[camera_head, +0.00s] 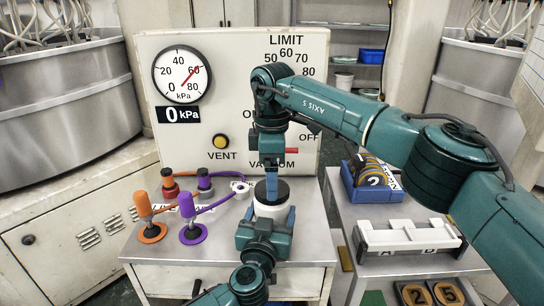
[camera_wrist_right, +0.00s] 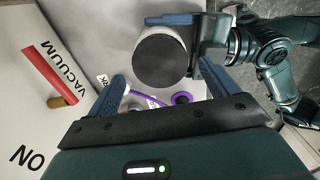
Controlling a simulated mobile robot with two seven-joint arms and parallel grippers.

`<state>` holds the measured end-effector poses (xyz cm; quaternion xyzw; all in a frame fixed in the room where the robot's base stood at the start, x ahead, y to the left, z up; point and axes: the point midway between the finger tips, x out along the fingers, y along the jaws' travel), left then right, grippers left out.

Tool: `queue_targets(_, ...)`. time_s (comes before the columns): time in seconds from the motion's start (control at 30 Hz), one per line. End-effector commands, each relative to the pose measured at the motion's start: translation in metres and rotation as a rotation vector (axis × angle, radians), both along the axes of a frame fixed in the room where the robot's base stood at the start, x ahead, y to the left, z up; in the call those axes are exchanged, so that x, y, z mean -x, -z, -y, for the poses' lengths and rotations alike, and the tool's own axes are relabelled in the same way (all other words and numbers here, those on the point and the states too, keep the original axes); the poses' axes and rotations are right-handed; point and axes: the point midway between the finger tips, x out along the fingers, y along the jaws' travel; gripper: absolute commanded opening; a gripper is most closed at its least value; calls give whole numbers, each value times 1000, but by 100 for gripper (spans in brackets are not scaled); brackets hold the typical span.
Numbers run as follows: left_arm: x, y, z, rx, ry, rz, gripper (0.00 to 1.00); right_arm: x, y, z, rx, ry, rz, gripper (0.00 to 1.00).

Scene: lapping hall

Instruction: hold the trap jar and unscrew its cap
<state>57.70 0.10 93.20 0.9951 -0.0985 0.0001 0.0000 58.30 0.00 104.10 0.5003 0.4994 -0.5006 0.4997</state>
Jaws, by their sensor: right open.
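The trap jar (camera_head: 268,210) is white and stands upright on the grey bench top, with its black cap (camera_head: 283,190) on top. In the right wrist view the cap (camera_wrist_right: 159,57) is a dark disc and the jar's white side (camera_wrist_right: 180,35) shows beyond it. My left gripper (camera_head: 268,215) has its blue fingers on both sides of the jar body, shut on it; it also shows in the right wrist view (camera_wrist_right: 190,45). My right gripper (camera_head: 271,195) points down over the cap, open. In its own view its fingertips (camera_wrist_right: 161,75) are spread at either side of the cap's near edge.
A panel (camera_head: 225,110) with a gauge (camera_head: 182,75) and VENT button stands behind the jar. Orange and purple valves (camera_head: 192,232) with hoses stand left of it. On the right table are a blue bin (camera_head: 365,192) and a white holder (camera_head: 405,238).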

Motion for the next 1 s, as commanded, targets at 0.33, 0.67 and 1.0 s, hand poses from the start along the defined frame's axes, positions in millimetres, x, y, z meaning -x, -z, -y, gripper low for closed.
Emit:
queue_targets(0.33,0,0,0,0,0,-1,9,0,28,0,-1,-1,0,87)
queue_targets(0.67,0,0,0,0,0,-1,9,0,28,0,0,-1,0,78)
queue_targets(1.0,0,0,0,0,0,-1,9,0,28,0,-1,-1,0,50)
